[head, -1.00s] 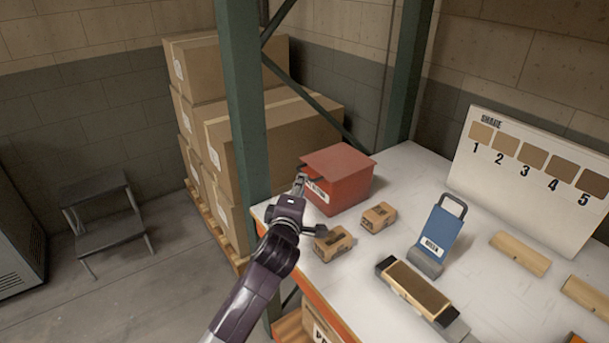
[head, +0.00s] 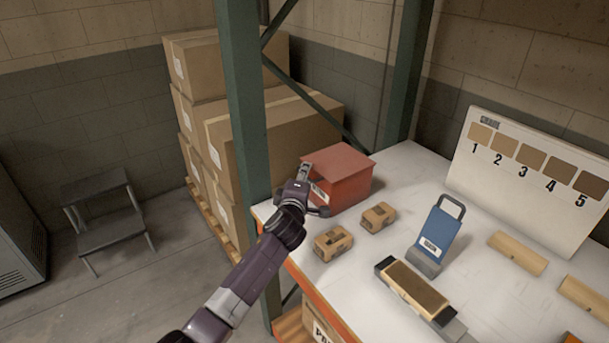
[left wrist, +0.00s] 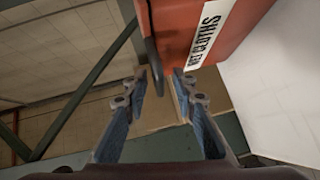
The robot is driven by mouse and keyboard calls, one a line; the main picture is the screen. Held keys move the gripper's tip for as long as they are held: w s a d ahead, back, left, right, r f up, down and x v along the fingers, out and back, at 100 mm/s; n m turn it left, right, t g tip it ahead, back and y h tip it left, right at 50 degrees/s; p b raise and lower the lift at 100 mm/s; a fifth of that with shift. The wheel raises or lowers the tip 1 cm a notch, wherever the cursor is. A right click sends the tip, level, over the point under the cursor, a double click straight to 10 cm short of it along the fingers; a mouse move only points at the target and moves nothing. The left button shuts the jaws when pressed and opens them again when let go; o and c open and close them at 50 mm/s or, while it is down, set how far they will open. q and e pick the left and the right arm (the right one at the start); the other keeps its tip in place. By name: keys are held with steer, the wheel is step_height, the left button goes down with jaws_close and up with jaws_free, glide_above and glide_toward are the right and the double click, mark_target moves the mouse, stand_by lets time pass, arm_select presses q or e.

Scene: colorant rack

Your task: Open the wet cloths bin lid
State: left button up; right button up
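The wet cloths bin (head: 345,190) is a red box with a white label, standing at the back left of the white tabletop. Its red lid (head: 340,160) appears closed in the head view. My left gripper (head: 304,174) is at the bin's front left side, close to the lid's edge. In the left wrist view, the red bin (left wrist: 180,40) with its "WET CLOTHS" label fills the top. A dark handle-like piece (left wrist: 152,58) hangs close to the tips of my left gripper (left wrist: 164,80), whose fingers are apart with nothing between them. My right gripper is not in view.
A green rack post (head: 245,100) stands left of the bin.

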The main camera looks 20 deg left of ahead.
arm_select(q)
steer(key=shift+c, duration=0.4)
jaws_close()
steer(key=shift+r, duration=0.1)
